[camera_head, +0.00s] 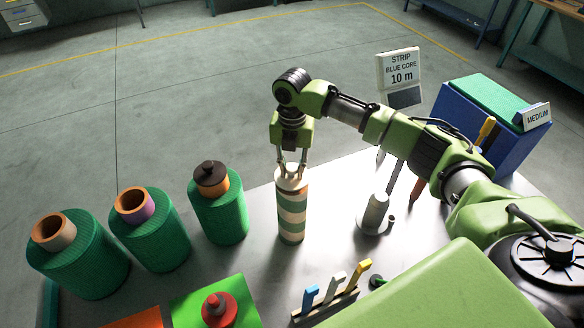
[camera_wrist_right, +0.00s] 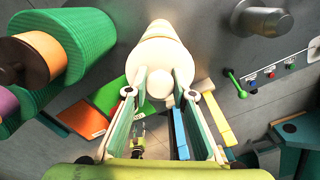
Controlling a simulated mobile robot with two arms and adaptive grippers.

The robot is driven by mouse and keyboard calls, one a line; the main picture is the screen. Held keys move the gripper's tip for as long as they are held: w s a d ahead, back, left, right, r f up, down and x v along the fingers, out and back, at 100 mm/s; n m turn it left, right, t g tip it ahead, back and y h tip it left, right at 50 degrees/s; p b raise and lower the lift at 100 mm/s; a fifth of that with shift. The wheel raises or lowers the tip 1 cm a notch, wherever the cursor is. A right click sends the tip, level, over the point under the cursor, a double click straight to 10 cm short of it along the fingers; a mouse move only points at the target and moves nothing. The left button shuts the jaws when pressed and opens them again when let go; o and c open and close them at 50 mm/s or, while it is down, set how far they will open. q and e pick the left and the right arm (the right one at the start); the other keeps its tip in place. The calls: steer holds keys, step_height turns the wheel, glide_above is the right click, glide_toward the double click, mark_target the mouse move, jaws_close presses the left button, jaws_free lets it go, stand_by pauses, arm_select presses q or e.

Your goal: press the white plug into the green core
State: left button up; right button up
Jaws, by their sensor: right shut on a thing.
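My right gripper (camera_head: 290,160) points down over a green-and-white striped roll (camera_head: 292,212) that stands upright on the table. It is shut on the pale knob of the white plug (camera_head: 291,182), which sits at the top of that roll. In the right wrist view the plug's round knob (camera_wrist_right: 160,82) is between the fingers of my right gripper (camera_wrist_right: 160,98), with the cream roll body behind it. The green core is not visible, and I cannot tell how deep the plug sits. My left gripper is not in view.
Several green rolls stand at left; one (camera_head: 218,208) has a black plug in its orange core. A red plug (camera_head: 219,308) is on a green mat (camera_head: 186,306). A rack of colored tools (camera_head: 333,296), a grey weight-like object (camera_head: 375,213) and a blue bin (camera_head: 470,125) are nearby.

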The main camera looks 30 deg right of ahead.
steer(key=shift+f, duration=0.75)
stand_by(0.9)
stand_by(0.6)
steer(key=o, duration=1.6)
steer(key=shift+c, duration=0.2)
steer(key=shift+r, duration=0.1)
steer(key=shift+r, duration=3.45)
jaws_close()
